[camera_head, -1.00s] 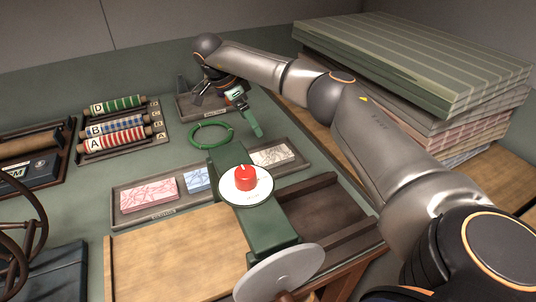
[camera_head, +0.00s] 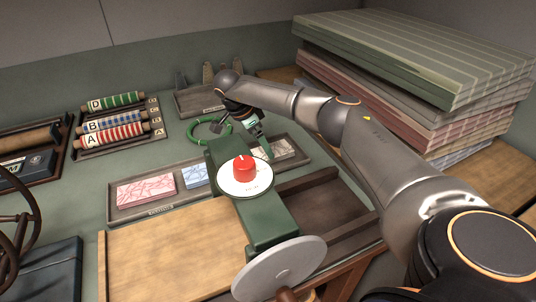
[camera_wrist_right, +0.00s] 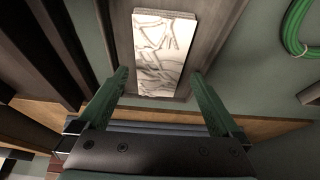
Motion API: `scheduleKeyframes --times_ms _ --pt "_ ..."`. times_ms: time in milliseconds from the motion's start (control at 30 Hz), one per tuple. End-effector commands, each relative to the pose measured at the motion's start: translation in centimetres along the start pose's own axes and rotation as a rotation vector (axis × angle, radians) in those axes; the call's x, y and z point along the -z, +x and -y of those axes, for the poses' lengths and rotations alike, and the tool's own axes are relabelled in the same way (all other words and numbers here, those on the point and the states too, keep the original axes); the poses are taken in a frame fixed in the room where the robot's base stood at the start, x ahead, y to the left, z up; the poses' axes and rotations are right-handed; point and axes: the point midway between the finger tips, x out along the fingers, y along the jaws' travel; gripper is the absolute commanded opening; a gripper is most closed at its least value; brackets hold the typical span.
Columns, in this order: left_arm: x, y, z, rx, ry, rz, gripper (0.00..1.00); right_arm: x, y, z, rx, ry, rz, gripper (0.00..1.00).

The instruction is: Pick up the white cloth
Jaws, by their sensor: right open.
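The white cloth (camera_wrist_right: 162,52) is a flat, folded pale piece with grey line patterns, lying in a tray. In the right wrist view it is ahead of and between the two green fingers of my right gripper (camera_wrist_right: 160,95), which is open and empty. In the head view the white cloth (camera_head: 281,149) shows only partly at the right end of the tray (camera_head: 160,212), behind the green machine and my right gripper (camera_head: 262,146). The fingers appear apart from the cloth. My left gripper is not in view.
Pink cloth (camera_head: 146,190) and blue cloth (camera_head: 195,177) share the tray. A green machine with a red knob (camera_head: 243,168) stands just in front. A green ring (camera_head: 207,131) lies behind the tray. Stacked striped fabric (camera_head: 420,60) is at the right.

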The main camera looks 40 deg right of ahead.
Motion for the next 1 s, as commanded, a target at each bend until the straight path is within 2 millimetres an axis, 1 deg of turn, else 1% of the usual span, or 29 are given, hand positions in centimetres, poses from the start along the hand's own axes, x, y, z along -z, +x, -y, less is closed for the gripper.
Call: scheduleKeyframes --times_ms 33,100,200,433,1000 --pt "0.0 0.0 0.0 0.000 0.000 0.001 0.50 0.0 1.0 -0.2 -0.004 0.000 -0.001 1.00" --pt "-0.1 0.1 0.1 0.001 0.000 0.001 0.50 -0.1 2.1 -0.2 -0.004 0.000 0.000 1.00" --pt "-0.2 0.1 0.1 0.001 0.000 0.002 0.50 -0.1 3.0 -0.2 -0.002 0.000 0.000 1.00" --pt "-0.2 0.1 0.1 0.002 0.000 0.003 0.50 0.0 3.1 -0.1 -0.001 0.000 0.000 0.99" --pt "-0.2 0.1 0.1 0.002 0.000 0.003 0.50 0.0 3.1 -0.1 -0.001 0.000 0.000 0.35"
